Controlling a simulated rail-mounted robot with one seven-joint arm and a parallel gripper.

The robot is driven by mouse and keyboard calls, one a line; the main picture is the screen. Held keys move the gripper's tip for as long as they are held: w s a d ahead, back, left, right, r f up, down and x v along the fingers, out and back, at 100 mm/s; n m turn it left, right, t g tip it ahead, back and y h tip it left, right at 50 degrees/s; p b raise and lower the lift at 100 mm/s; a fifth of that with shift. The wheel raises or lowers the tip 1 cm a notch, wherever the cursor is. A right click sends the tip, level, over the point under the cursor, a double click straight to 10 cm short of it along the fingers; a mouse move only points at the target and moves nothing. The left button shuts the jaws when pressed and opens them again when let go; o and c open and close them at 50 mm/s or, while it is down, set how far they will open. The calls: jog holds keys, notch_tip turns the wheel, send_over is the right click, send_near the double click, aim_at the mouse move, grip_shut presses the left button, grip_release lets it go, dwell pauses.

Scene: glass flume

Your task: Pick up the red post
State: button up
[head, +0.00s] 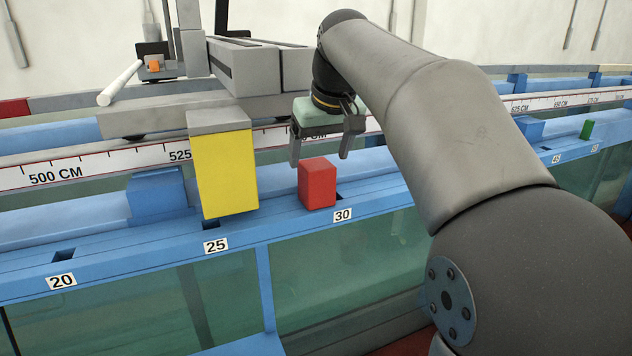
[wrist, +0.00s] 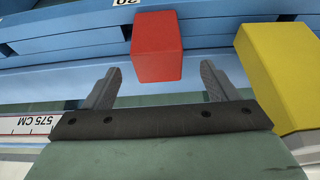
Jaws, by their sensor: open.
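The red post (head: 317,184) is a short upright block on the blue flume rail, just left of the label 30. It also shows in the wrist view (wrist: 157,47), at the top middle. My gripper (head: 319,159) is above and behind the post in the head view, its two fingers pointing down and apart. In the wrist view the open fingers (wrist: 160,85) lie to either side of the post's near end, with nothing between them. I cannot tell exactly how far the fingertips are from the post.
A taller yellow block with a grey top (head: 225,170) stands left of the post, near the label 25; it shows at the right in the wrist view (wrist: 284,72). A grey carriage (head: 255,62) sits behind. A small green post (head: 587,130) stands far right. Empty slots (head: 64,256) show along the rail.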

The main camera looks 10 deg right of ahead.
aim_at(315, 179)
jog(key=p+x, duration=0.2)
jog(key=x, duration=0.6)
jog(key=shift+w+d+f, duration=0.1)
jog(key=shift+d, duration=0.05)
jog(key=c, duration=1.3)
